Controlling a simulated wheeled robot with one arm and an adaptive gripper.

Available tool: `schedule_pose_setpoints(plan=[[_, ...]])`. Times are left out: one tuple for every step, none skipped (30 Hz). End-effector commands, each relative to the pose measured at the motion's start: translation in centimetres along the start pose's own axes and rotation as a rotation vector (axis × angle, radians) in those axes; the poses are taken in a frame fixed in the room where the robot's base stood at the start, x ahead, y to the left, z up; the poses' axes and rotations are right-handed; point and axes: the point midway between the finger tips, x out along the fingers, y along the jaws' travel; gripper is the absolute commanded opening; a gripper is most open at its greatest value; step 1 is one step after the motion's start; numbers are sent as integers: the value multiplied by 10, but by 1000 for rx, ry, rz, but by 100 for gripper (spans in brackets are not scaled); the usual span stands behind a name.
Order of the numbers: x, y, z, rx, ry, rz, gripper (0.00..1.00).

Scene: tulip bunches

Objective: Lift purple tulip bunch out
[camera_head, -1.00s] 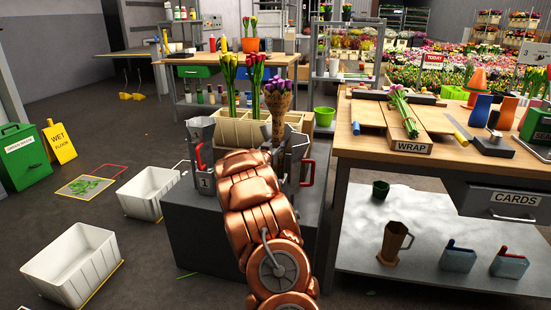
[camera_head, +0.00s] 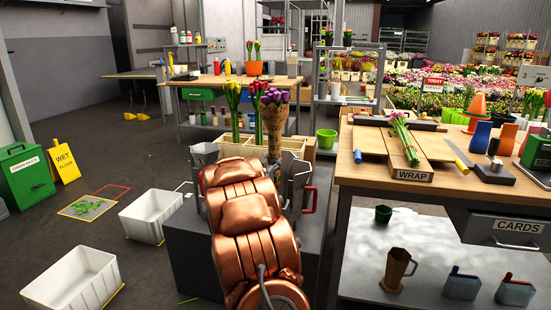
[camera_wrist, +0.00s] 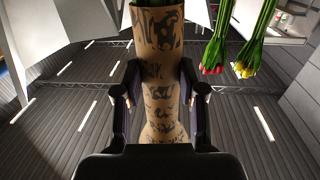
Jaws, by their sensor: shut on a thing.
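The purple tulip bunch (camera_head: 276,97) stands upright in a brown patterned paper wrap (camera_head: 275,122), above the right part of the cream divided crate (camera_head: 228,150). My copper arm hides the wrap's lower end, so I cannot tell whether it clears the crate. In the wrist view, my gripper (camera_wrist: 160,80) has one dark finger on each side of the wrap (camera_wrist: 160,40), shut on it. A yellow tulip bunch (camera_head: 233,92) and a red tulip bunch (camera_head: 256,92) stand just left of the purple one; they show at the upper right in the wrist view.
The crate sits on a grey stand (camera_head: 190,245) among grey metal holders with red handles (camera_head: 309,199). A wooden table (camera_head: 367,178) with a WRAP sign (camera_head: 413,175) stands close on the right. White bins (camera_head: 150,217) lie on the floor to the left.

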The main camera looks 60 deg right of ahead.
Motion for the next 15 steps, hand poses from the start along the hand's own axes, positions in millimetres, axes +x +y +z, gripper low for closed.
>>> schedule_pose_setpoints(plan=[[-11, -2, -4, 1, 3, -3, 0], [-17, -2, -5, 2, 6, -3, 0], [-25, -1, -5, 1, 6, -3, 0], [-31, -2, -4, -1, 4, -4, 0], [-37, -2, -3, -1, 2, -4, 0], [-44, -2, -3, 1, 2, -4, 0], [-50, -2, -4, 1, 3, -4, 0], [-55, -1, -4, 0, 4, -4, 0], [-63, -1, -4, 0, 4, -3, 0], [-68, -1, -4, 1, 4, -3, 0], [-72, -1, -4, 2, 5, -2, 0], [-78, -2, -4, 3, 4, -3, 0], [-82, -2, -4, 3, 3, -4, 0], [-86, -1, -3, 2, 3, -3, 0], [-91, -1, -2, 1, 3, -3, 0]])
